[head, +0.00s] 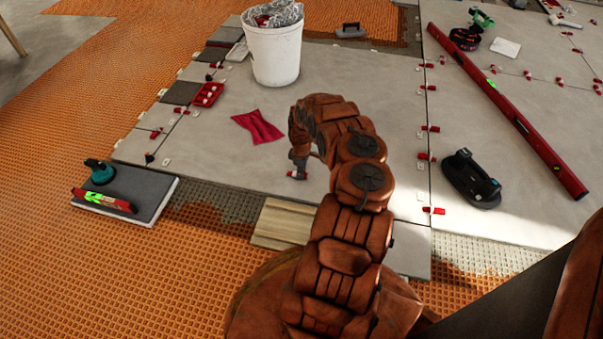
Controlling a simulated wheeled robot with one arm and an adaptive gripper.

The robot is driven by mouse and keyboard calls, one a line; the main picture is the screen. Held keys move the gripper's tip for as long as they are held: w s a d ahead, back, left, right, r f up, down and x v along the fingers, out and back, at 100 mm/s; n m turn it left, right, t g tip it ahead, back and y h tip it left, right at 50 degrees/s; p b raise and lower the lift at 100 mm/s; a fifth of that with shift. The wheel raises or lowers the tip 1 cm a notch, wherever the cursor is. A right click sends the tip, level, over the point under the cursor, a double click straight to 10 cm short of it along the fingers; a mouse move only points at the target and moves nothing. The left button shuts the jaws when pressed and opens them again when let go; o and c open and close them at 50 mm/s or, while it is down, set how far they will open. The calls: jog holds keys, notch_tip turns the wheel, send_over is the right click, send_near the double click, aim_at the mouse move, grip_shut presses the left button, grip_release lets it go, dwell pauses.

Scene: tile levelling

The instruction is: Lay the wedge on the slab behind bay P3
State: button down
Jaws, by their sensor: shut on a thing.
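My gripper (298,168) is low over the large grey slab (370,110), in the middle of the picture. It is shut on a small red wedge (291,174), which shows at its fingertips. The wedge is close to the slab face; I cannot tell if it touches. A small pale piece shows beside it. Several red wedges and white clips line the slab's seams, among them one (433,210) on the right seam. No bay label is readable, so I cannot tell which is P3. My arm hides the slab's near middle.
A white bucket (273,55), a red cloth (258,127) and a red tray (208,94) stand on the slab. A black suction lifter (471,180) and a long red level (500,100) lie right. A wood board (284,222) and stacked tiles (150,190) lie near the front.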

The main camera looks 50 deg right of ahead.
jog(key=c, duration=1)
grip_release()
jog(key=shift+f, duration=0.1)
